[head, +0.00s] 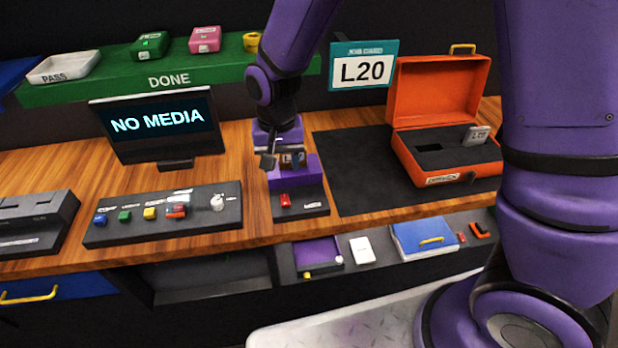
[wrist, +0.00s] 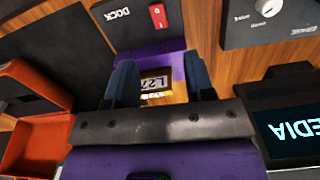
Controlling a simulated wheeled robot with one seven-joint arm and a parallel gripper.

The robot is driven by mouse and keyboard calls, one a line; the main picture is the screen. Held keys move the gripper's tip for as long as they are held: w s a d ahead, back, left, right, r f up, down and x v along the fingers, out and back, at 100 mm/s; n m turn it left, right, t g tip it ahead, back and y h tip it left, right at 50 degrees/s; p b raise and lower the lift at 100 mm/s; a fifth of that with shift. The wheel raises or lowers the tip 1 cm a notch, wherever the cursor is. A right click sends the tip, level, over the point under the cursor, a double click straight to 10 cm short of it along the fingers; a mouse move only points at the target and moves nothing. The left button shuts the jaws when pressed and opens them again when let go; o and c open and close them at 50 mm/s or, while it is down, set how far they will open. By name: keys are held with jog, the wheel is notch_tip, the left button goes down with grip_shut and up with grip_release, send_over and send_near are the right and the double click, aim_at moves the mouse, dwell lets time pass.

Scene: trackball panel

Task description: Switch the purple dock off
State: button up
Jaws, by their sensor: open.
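The purple dock (head: 292,176) stands on a dark base at the middle of the bench. A red switch (head: 285,200) sits on the base in front of it. In the wrist view the same red switch (wrist: 158,15) is beside the word DOCK, at the top; I cannot tell its position. A brownish block with a printed label (wrist: 153,84) sits at the purple dock (wrist: 150,62). My gripper (wrist: 160,85) is open, its fingers on either side of the labelled block in this view; contact cannot be told. In the head view my gripper (head: 268,158) is above the dock, apart from the switch.
A button panel (head: 165,225) with coloured buttons and a knob lies left of the dock. A monitor (head: 160,125) reading NO MEDIA stands behind it. An open orange case (head: 440,90) is at right, beyond a dark mat (head: 350,180). A green DONE shelf (head: 110,88) is behind.

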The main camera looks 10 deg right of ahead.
aim_at(285, 200)
jog(key=shift+n, duration=0.4)
notch_tip(285, 200, down, 11)
jog(key=shift+d, duration=0.1)
grip_shut()
jog(key=shift+s+t, duration=0.1)
jog(key=shift+t, duration=0.2)
jog(key=shift+s+t, duration=0.15)
jog(key=shift+t, duration=0.85)
